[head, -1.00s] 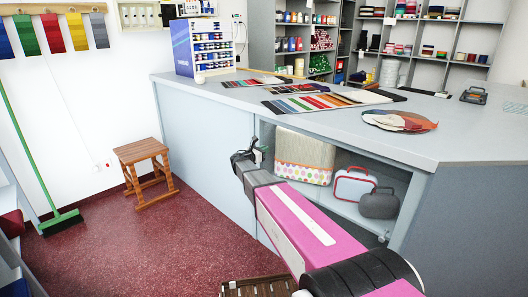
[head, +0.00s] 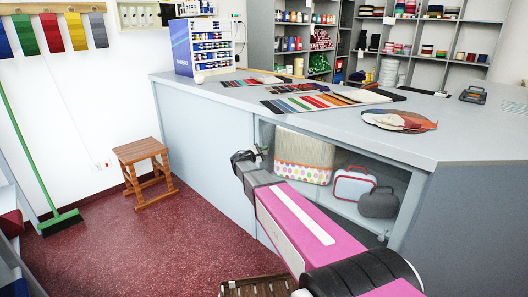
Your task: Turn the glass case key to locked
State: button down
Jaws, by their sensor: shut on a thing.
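The glass case is the grey counter's front (head: 205,150), with an opening on its right part where bags and cases show inside. My gripper (head: 250,156) is at the left edge of that opening, against the counter front. It is shut on the key, which is too small and too covered by the fingers to make out. Which way the key points cannot be seen.
The grey countertop (head: 330,118) holds colour swatches and a thread display (head: 202,47). A wooden stool (head: 145,172) stands on the red floor left of the counter. A green broom (head: 60,221) leans on the wall. A slatted wooden thing (head: 258,288) lies low in front.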

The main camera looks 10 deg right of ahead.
jog(key=m, duration=0.4)
jog(key=shift+f+m, duration=0.1)
jog(key=shift+m, duration=1.8)
jog(key=shift+d, duration=0.1)
jog(key=c, duration=1.3)
grip_release()
jog(key=shift+f, duration=0.1)
jog(key=shift+s, duration=0.1)
jog(key=v, duration=1)
jog(key=shift+s+a, duration=0.2)
jog(key=shift+a, duration=0.15)
